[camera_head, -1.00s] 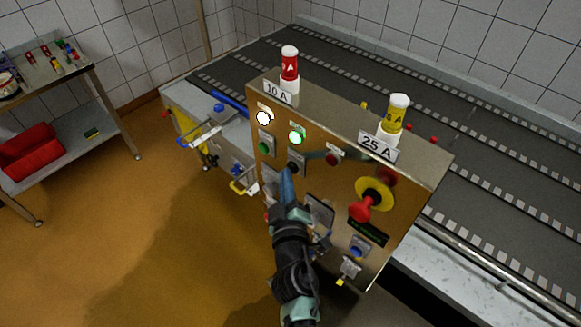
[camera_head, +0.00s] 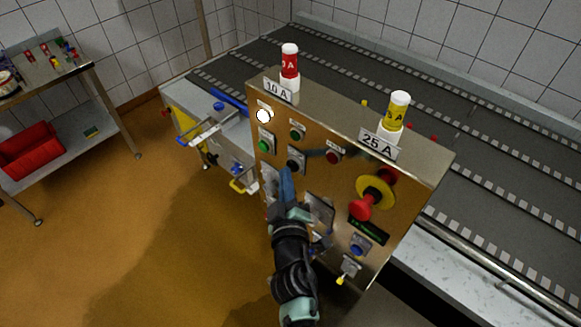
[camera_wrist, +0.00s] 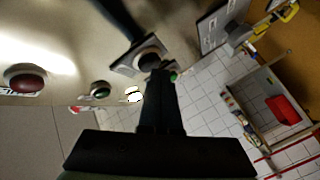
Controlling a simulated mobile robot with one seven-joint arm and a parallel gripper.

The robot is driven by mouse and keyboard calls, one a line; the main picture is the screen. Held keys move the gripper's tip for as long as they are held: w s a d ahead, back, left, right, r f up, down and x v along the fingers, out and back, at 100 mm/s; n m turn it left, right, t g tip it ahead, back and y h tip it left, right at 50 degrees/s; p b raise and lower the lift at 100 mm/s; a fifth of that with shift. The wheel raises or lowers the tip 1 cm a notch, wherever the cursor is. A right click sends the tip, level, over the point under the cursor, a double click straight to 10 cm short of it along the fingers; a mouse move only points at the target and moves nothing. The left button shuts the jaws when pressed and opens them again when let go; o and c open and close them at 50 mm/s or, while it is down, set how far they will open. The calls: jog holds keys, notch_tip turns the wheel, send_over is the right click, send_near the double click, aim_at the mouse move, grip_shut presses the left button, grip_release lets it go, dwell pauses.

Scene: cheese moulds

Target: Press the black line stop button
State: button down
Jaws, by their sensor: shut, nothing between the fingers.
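The black button (camera_head: 296,158) sits on a square grey plate on the front of the steel control panel (camera_head: 330,190). It also shows in the wrist view as a dark round cap (camera_wrist: 149,60). My gripper (camera_head: 286,172) is shut and empty, its tip just below and in front of the black button. In the wrist view the shut fingers (camera_wrist: 163,78) end right at the edge of the button's plate and hide part of it. I cannot tell whether the tip touches the cap. The green button (camera_head: 297,132) above it is dark.
The panel also carries a lit white lamp (camera_head: 264,115), another green button (camera_head: 265,145), a red button (camera_head: 333,157), a red knob on a yellow disc (camera_head: 376,190) and a blue button (camera_head: 358,246). Red (camera_head: 290,62) and yellow (camera_head: 398,110) fuses stand on top. A conveyor runs behind.

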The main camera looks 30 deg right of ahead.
jog(key=shift+s+a, duration=0.2)
jog(key=shift+a, duration=0.3)
jog(key=shift+f, duration=0.1)
jog(key=a+b, duration=0.1)
jog(key=s+a+b, duration=0.1)
jog(key=a, duration=0.1)
jog(key=a+b, duration=0.1)
jog(key=shift+s+a+b, duration=0.3)
jog(key=shift+s+a, duration=0.05)
dwell(0.6)
